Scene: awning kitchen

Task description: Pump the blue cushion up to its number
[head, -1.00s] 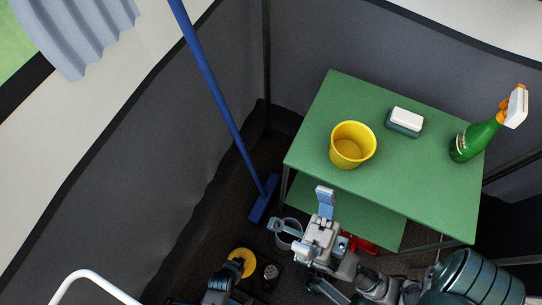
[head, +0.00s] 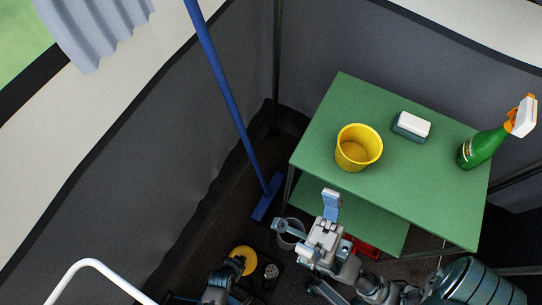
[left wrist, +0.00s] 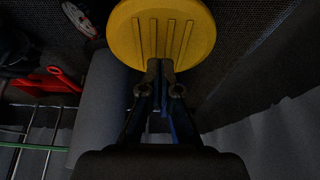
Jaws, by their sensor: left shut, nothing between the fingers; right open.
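A round yellow pedal (head: 241,254) lies low on the dark floor in the head view. In the left wrist view the ribbed yellow pedal (left wrist: 165,30) fills the top middle. My left gripper (left wrist: 160,68) is shut and empty, its tips overlapping the pedal's near edge; I cannot tell if they touch. In the head view my left gripper (head: 236,264) is at the pedal, partly hidden by its own arm. A small round dial (head: 271,271) sits right of the pedal. My right gripper (head: 311,213) is open and empty beside the green table. I cannot make out the blue cushion.
The green table (head: 400,185) bears a yellow bucket (head: 357,155), a sponge (head: 411,126) and a green spray bottle (head: 482,148). A blue broom (head: 229,103) leans on the wall. A pale container (head: 288,240) and red object (head: 364,248) are near my right gripper.

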